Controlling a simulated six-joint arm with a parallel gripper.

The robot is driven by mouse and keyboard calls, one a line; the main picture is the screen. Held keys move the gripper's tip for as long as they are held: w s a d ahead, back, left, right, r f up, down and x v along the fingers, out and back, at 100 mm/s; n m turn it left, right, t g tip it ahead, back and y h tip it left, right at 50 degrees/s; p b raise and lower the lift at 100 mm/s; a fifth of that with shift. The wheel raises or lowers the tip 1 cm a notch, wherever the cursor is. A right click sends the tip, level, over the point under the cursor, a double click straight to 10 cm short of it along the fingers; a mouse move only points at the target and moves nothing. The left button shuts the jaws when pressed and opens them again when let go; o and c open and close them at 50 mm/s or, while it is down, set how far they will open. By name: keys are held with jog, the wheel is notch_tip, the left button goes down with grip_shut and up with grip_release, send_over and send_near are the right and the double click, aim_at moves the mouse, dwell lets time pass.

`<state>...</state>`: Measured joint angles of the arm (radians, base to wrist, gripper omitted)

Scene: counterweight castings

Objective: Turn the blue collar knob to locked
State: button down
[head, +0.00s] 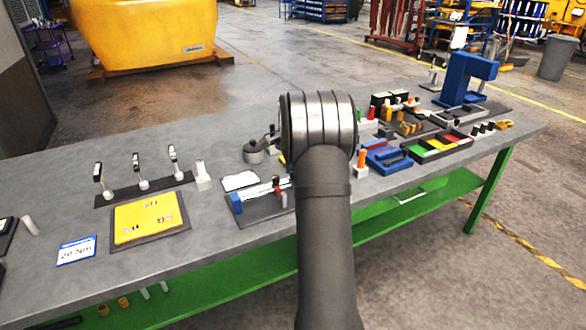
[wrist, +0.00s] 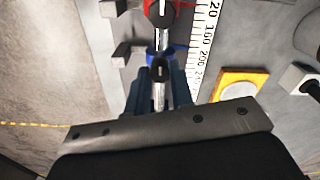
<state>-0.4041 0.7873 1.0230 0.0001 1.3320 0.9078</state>
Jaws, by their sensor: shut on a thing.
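In the wrist view, my gripper (wrist: 159,84) points at a rail fixture with a white number scale (wrist: 203,35). Its jaws are shut on a small knob (wrist: 160,70) with a black end and a silver stem. A patch of blue collar (wrist: 180,58) shows just behind this knob, partly hidden by the jaws. Beyond it is a red collar (wrist: 183,6) with its own black-ended knob (wrist: 160,13). I cannot read a locked mark or the knob's angle. In the head view my arm hides the gripper; the fixture's blue block (head: 236,203) shows at left.
A yellow plate (head: 150,217) and several upright levers (head: 142,184) stand to the left on the grey bench. A blue tray (head: 389,160) and a bin with coloured compartments (head: 440,145) lie to the right. A yellow-framed round piece (wrist: 239,88) is beside the scale.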

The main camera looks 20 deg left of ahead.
dwell(0.3)
jog(key=shift+r, duration=0.1)
jog(key=c, duration=1.3)
grip_release()
jog(key=shift+o, duration=0.2)
notch_tip(320, 180, up, 17)
jog(key=shift+r, duration=0.15)
notch_tip(320, 180, down, 18)
jog(key=shift+r, duration=0.2)
